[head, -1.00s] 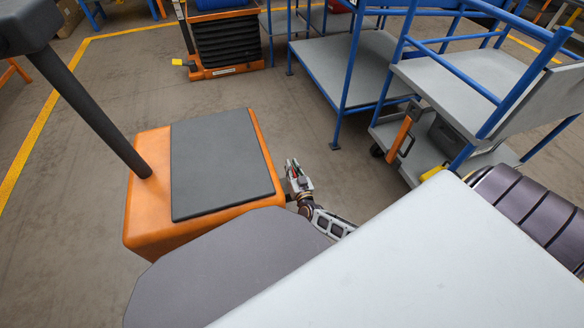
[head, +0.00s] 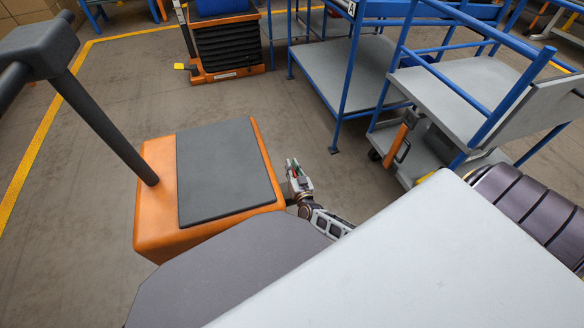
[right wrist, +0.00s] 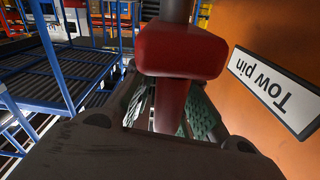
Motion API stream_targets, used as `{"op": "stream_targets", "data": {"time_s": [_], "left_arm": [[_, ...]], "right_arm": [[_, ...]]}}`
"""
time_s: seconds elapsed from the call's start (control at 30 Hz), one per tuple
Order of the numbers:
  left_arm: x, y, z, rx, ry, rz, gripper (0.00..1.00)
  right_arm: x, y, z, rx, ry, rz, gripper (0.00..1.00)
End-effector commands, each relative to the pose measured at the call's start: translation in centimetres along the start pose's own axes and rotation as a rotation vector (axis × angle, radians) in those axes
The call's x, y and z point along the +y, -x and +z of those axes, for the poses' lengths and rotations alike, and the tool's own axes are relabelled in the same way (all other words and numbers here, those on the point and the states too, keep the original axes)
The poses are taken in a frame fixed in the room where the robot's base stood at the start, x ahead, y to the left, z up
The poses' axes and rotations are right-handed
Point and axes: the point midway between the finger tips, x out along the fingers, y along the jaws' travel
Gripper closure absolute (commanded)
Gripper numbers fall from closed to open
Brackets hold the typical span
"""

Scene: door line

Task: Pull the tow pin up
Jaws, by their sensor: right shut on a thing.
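The tow pin (right wrist: 182,50) is red, with a blocky head on a red stem, in the right wrist view. It stands beside the orange side of a vehicle, next to a white "Tow pin" label (right wrist: 278,88) that reads upside down. My right gripper (right wrist: 180,116) is shut on the tow pin, its green-padded fingers around the stem below the head. In the head view my right gripper (head: 295,174) is at the right edge of the orange vehicle (head: 156,190); the pin's lower end is hidden. My left gripper is not in view.
A blue-framed grey cart (head: 462,86) stands at the right, with a blue-framed shelf (head: 352,72) behind it. An orange lift with black bellows (head: 223,52) stands at the back. A dark post (head: 105,125) rises from the vehicle's left. Open floor lies left and behind.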

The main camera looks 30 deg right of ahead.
Motion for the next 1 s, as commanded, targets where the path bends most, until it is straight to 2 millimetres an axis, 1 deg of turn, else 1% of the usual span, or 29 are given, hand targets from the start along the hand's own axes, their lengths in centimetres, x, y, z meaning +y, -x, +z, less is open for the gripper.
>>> {"op": "stream_targets", "data": {"time_s": [0.03,0.37,0.4,0.5,0.53,1.0], "left_arm": [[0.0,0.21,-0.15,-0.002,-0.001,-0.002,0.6],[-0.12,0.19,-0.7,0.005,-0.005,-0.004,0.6],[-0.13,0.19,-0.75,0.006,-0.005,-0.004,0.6],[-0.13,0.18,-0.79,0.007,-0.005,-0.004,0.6],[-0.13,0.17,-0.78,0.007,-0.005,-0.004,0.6],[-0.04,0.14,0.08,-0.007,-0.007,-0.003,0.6]], "right_arm": [[-1.06,0.12,0.02,-0.005,-0.01,-0.013,1.0],[-1.05,0.11,0.07,-0.005,-0.01,-0.013,1.0],[-1.05,0.11,0.08,-0.005,-0.01,-0.013,0.81],[-1.01,0.12,0.09,-0.005,-0.009,-0.013,0.68],[-0.97,0.12,0.1,-0.005,-0.009,-0.013,0.66],[-0.36,0.13,0.05,-0.003,-0.002,-0.005,0.66]]}}
